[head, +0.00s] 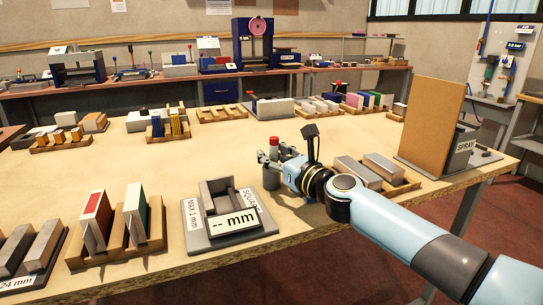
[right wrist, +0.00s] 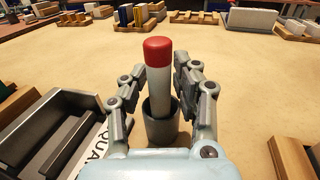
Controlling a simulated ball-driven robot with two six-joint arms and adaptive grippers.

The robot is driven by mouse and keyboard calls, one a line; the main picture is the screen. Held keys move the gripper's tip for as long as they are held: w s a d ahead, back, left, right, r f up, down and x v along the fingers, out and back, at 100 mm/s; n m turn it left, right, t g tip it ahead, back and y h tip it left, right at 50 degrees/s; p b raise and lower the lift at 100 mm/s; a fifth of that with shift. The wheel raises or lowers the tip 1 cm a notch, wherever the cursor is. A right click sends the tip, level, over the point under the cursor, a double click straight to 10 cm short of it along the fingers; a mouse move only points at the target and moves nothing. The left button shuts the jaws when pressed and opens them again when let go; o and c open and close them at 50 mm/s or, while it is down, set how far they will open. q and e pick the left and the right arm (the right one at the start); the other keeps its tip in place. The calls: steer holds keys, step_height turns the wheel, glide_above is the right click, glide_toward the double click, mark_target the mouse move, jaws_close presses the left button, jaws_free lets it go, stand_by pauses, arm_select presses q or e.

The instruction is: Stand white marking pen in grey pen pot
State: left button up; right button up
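The white marking pen (right wrist: 159,92) has a red cap (right wrist: 158,50) and stands close to upright, its lower end inside the grey pen pot (right wrist: 161,128). The red cap also shows in the head view (head: 274,141), above the pot (head: 271,179). My right gripper (right wrist: 160,84) has one finger on each side of the pen, with a narrow gap visible on both sides. It looks open around the pen. The pen's lower end is hidden by the pot wall. My left gripper is not in view.
A grey gauge block with a "mm" display (head: 233,221) stands left of the pot. A wooden tray of grey blocks (head: 377,172) and a brown upright board (head: 431,122) are to the right. The table middle (head: 150,165) is clear.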

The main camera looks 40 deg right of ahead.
steer(key=shift+s+f+b, duration=0.2)
steer(key=shift+f+b, duration=0.1)
steer(key=s, duration=0.9)
steer(key=shift+s+r+b, duration=0.15)
steer(key=shift+s+b, duration=0.1)
steer(key=shift+b, duration=0.15)
steer(key=shift+s+r, duration=0.1)
steer(key=shift+s, duration=0.4)
